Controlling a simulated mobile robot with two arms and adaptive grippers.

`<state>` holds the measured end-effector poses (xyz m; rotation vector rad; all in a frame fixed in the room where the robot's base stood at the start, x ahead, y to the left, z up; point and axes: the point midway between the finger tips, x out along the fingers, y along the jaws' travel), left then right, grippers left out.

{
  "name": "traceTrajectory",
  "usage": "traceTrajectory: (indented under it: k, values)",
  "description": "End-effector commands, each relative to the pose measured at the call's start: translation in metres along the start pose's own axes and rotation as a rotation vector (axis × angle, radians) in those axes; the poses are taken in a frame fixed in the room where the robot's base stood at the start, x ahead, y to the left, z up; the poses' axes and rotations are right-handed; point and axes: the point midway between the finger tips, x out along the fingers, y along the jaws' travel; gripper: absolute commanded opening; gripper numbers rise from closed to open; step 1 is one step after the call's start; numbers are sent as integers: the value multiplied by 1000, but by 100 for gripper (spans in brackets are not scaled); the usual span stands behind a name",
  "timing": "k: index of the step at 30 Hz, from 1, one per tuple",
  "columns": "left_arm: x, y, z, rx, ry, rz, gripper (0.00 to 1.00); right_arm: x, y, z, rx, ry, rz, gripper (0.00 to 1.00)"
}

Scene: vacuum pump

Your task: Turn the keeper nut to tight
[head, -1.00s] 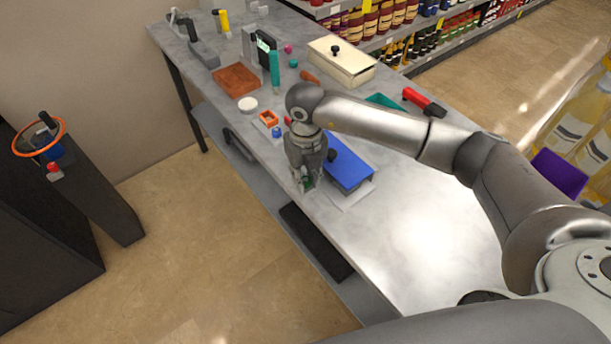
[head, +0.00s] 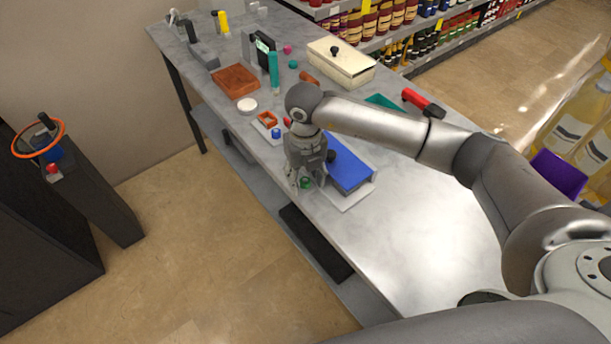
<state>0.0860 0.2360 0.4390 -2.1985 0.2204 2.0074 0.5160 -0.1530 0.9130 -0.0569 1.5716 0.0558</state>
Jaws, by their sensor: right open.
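My right gripper (head: 300,185) points down over the front edge of the table, with its fingers apart. A small green part (head: 307,182) shows between and just behind the fingertips; it may be the keeper nut, but it is too small and covered to be sure. I cannot tell whether the fingers touch it. A blue-topped block (head: 350,163) on a pale plate (head: 352,197) lies right beside the gripper, its left part hidden by the gripper. My left gripper is not in view.
Left of the gripper on the table lie a blue cap (head: 276,133), an orange square part (head: 268,119), a white disc (head: 247,104) and a brown tray (head: 235,81). A cream box (head: 341,63) and red-handled tool (head: 423,102) lie farther back. The table's right front is clear.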

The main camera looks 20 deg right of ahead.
Motion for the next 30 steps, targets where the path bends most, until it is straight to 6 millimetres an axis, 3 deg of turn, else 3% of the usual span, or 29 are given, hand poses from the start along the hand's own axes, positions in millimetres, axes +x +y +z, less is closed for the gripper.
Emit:
traceTrajectory:
  k: [5, 18, 24, 30]
  values:
    - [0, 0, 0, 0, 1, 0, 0, -20, 0, 2, 0, -5, 2, 46]
    - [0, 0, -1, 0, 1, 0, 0, -105, 0, 1, 0, -2, 0, 46]
    - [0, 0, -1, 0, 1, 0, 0, -118, 0, 0, 1, 1, 0, 46]
    - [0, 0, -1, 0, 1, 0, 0, -119, 0, 0, 1, 1, 0, 46]
